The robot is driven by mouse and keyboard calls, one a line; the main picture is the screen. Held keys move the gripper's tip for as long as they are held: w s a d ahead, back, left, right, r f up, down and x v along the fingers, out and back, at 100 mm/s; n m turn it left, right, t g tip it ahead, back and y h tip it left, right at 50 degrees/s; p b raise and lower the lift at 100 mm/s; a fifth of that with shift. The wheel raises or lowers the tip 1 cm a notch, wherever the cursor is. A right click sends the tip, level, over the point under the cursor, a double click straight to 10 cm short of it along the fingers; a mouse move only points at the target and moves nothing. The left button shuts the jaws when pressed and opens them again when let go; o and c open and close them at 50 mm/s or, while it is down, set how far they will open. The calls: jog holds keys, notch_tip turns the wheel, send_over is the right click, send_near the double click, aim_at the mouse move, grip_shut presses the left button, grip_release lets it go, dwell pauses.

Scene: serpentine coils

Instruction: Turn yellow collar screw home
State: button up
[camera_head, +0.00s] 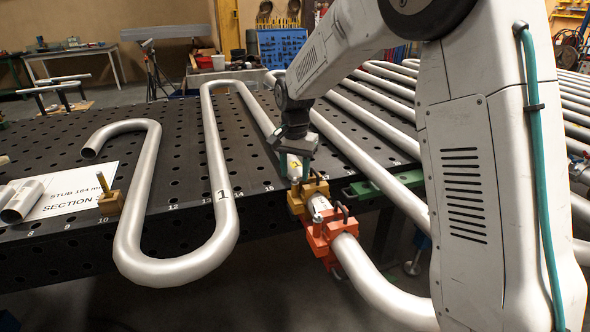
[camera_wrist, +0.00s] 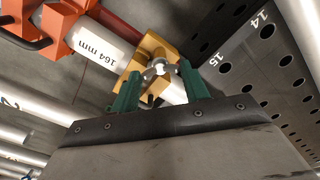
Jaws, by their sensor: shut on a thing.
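The yellow collar (camera_head: 297,203) sits around the pipe at the table's front edge, and it also shows in the wrist view (camera_wrist: 149,49). Its screw (camera_wrist: 160,69) has a silver winged head at the collar's near side. My gripper (camera_wrist: 160,76) is at the collar with its green fingers either side of the screw head, shut on it. In the head view my gripper (camera_head: 296,168) is just above the collar, and its fingers partly hide the screw. How deep the screw sits in the collar cannot be told.
An orange clamp (camera_head: 331,231) stands close beside the collar, with a stub marked 164 mm (camera_wrist: 95,45) between them. A yellow block with an upright pin (camera_head: 110,203) stands at left. Silver coil pipes (camera_head: 222,190) cover much of the black perforated table (camera_head: 180,165).

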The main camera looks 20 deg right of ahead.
jog(key=m, duration=0.4)
jog(key=shift+w+r+m, duration=0.1)
jog(key=shift+r+m, duration=0.1)
jog(key=shift+m, duration=2.1)
jog(key=o, duration=1)
jog(key=shift+f, duration=0.1)
notch_tip(320, 180, up, 8)
jog(key=shift+f, duration=0.1)
